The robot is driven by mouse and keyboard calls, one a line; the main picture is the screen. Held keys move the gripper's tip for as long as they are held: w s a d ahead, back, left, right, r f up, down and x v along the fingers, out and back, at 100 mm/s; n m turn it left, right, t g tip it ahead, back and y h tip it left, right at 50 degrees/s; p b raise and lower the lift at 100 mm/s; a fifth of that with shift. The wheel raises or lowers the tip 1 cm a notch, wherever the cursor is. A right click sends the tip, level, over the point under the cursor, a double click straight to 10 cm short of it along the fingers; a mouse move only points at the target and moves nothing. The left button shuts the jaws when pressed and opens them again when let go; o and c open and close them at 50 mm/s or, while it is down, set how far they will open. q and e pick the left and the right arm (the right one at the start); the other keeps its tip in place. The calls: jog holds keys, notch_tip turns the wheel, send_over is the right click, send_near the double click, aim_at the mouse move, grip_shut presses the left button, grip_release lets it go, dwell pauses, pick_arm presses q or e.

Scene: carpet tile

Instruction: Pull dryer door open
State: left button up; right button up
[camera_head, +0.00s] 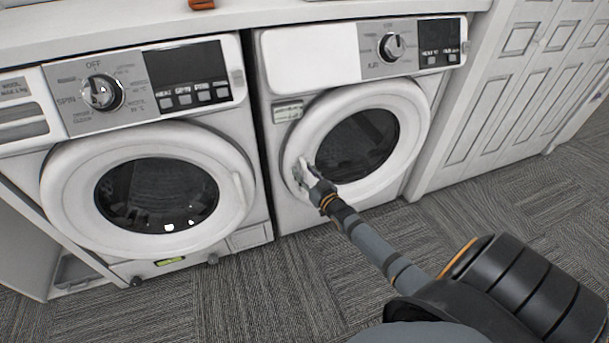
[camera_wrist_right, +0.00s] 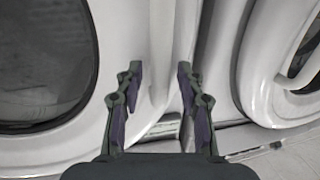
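The dryer (camera_head: 310,60) is the right-hand machine in the head view. Its round white door (camera_head: 403,100) with dark glass (camera_head: 358,146) looks closed. My right gripper (camera_head: 301,170) is at the left edge of this door, where it hides part of the rim. In the right wrist view, my right gripper (camera_wrist_right: 160,80) has its two fingers apart. The dark door glass (camera_wrist_right: 45,60) is left of the fingers. My left gripper is not in view.
A washer (camera_head: 235,210) with a round door (camera_head: 60,190) stands close on the left; its door also shows in the right wrist view (camera_wrist_right: 250,70). A white panelled cabinet (camera_head: 500,90) is at the right. Carpet (camera_head: 230,300) in front is clear except for my arm.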

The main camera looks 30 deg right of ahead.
jog(key=shift+c, duration=0.2)
grip_shut()
dwell(0.5)
